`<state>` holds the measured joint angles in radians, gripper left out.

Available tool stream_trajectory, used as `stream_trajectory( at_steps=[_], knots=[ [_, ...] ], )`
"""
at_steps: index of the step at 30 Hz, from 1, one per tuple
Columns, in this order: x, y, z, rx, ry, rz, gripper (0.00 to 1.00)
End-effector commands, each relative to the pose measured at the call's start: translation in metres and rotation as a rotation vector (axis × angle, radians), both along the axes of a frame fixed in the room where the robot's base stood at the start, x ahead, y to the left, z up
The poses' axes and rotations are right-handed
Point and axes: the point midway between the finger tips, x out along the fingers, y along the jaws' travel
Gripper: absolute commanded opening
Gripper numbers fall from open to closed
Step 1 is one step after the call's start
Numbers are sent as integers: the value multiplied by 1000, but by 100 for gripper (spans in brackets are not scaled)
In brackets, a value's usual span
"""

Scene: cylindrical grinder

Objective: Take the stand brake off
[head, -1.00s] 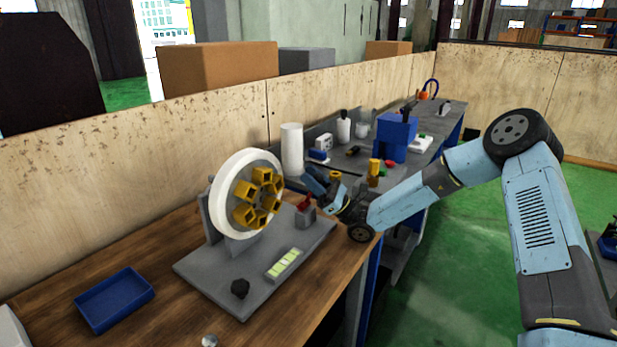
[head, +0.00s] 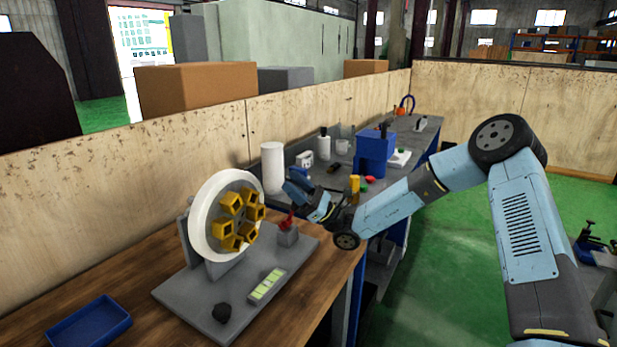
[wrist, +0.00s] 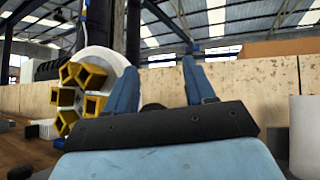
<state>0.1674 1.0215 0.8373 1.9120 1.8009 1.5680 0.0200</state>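The stand (head: 185,300) is a grey plate on the wooden bench, bearing a white wheel (head: 203,222) with several yellow hollow blocks on its face. A red lever (head: 288,220) on a small grey block (head: 288,236) stands at the plate's back right; it looks like the brake. My gripper (head: 293,184) is above and slightly right of the red lever, apart from it as far as I can tell. In the wrist view, my gripper's two blue fingers (wrist: 160,70) are spread with nothing between them. The wheel (wrist: 98,62) shows to their left; the lever is hidden there.
A pale green-marked strip (head: 266,284) and a dark knob (head: 222,312) sit on the plate's front. A blue tray (head: 90,322) lies at left. A white cylinder (head: 272,168) stands behind my gripper; a blue box-like fixture (head: 375,155) stands farther right. A wooden wall (head: 120,195) runs behind.

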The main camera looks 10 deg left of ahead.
Motion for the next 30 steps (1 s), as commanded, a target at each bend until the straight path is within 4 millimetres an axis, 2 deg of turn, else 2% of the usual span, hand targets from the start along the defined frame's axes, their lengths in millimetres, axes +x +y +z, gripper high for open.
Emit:
stream_trajectory(
  at_steps=[10, 21, 30],
  knots=[
    [-40, -24, 55, -1, -1, 1, 53],
    [-95, -57, 82, -1, 0, 1, 53],
    [-115, -68, 92, -1, 0, 0, 53]
  ],
)
